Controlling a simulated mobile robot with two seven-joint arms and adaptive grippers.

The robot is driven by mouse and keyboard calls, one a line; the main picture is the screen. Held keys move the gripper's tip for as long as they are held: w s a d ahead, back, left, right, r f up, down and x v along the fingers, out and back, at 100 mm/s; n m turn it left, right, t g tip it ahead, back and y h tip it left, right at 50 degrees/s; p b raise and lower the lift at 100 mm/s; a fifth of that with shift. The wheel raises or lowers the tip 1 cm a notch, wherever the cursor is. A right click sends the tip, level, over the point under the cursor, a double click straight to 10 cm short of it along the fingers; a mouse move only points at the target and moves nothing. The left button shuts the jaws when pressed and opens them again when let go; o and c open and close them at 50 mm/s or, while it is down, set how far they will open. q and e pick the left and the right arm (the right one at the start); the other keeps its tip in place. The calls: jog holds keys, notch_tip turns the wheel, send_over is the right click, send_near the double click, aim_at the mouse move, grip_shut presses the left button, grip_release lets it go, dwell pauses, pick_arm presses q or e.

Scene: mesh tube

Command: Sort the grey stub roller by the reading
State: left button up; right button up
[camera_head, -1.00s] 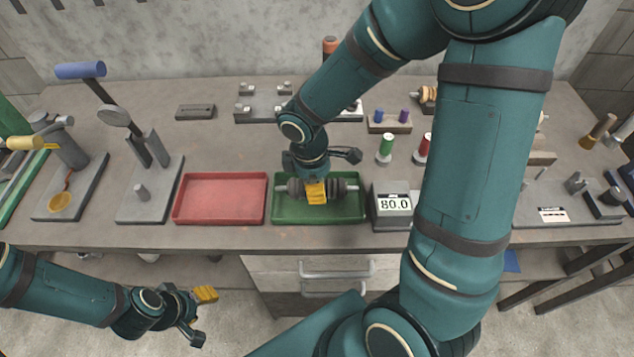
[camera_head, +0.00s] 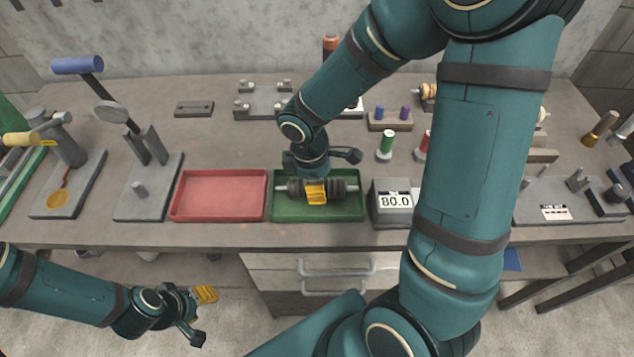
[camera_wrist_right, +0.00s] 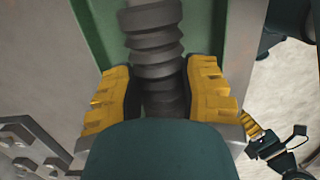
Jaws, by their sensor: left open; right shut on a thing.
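The grey stub roller (camera_head: 338,188), a dark ridged cylinder with thin pale shaft ends, lies lengthwise across the green tray (camera_head: 317,214). My right gripper (camera_head: 316,192) points down from above with its yellow fingers shut around the roller's middle. In the right wrist view the roller (camera_wrist_right: 155,50) runs between the two yellow fingers, with the green tray behind it; I cannot tell whether it touches the tray floor. My left gripper (camera_head: 198,314) is open and empty, low at the left, in front of the bench.
An empty red tray (camera_head: 218,196) sits left of the green one. Stands with levers (camera_head: 150,190) are at the left. A green spool (camera_head: 386,146) and a red spool (camera_head: 422,146) stand behind the display box. My right arm hides part of the bench's right side.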

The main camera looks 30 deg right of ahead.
jog(key=shift+f+b, duration=0.35)
jog(key=shift+f, duration=0.05)
dwell(0.4)
jog(key=o, duration=1.2)
jog(key=r, duration=0.7)
jog(key=a+r, duration=0.1)
jog(key=r, duration=0.3)
jog(key=shift+w+a+r, duration=0.1)
jog(key=shift+w+r, duration=0.05)
jog(key=shift+w, duration=0.2)
notch_tip(320, 180, up, 8)
jog(key=p, duration=0.6)
jog(key=shift+f, duration=0.2)
